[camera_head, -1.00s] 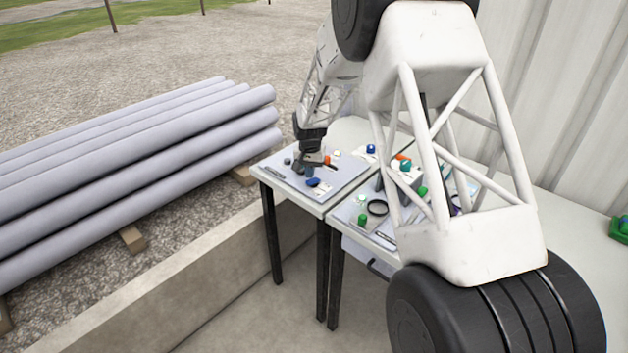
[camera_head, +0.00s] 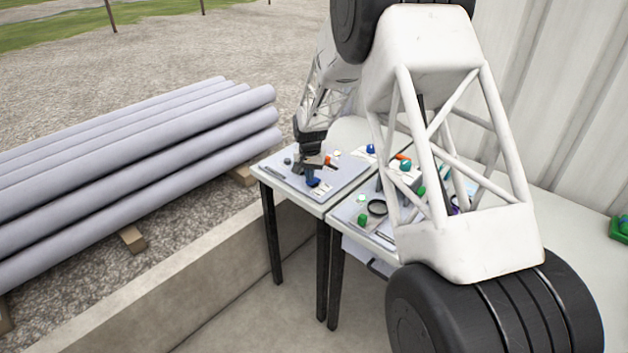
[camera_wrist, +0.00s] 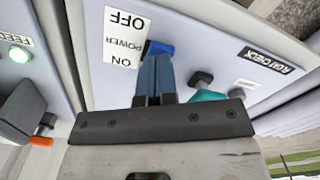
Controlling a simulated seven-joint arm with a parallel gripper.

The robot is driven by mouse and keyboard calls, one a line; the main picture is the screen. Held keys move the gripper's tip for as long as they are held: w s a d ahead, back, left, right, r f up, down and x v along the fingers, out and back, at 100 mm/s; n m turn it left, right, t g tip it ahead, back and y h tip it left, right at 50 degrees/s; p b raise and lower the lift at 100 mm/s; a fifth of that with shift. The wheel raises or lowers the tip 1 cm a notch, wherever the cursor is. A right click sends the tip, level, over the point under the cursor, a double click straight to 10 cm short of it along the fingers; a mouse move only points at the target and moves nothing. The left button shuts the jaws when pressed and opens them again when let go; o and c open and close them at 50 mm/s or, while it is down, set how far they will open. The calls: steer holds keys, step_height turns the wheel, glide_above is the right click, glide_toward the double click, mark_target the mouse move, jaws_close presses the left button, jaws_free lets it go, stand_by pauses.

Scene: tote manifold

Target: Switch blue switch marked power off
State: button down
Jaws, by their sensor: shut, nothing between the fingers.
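The blue switch (camera_wrist: 160,47) shows in the wrist view beside a white label (camera_wrist: 124,38) reading OFF, POWER and ON. The label is upside down in this view, with OFF at the top. My gripper (camera_wrist: 155,62) is shut and empty, its fingertips at the blue switch, seemingly touching it. The fingers hide part of the switch. In the head view, my gripper (camera_head: 311,178) is low over the left panel, and the blue switch (camera_head: 314,183) shows right by its tips.
A lit FEED lamp (camera_wrist: 19,54) is on the neighbouring panel. Grey pipes (camera_head: 130,160) lie left of the tables.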

steer(key=shift+f, duration=0.8)
stand_by(0.6)
steer(key=shift+r, duration=0.2)
steer(key=shift+r, duration=3.35)
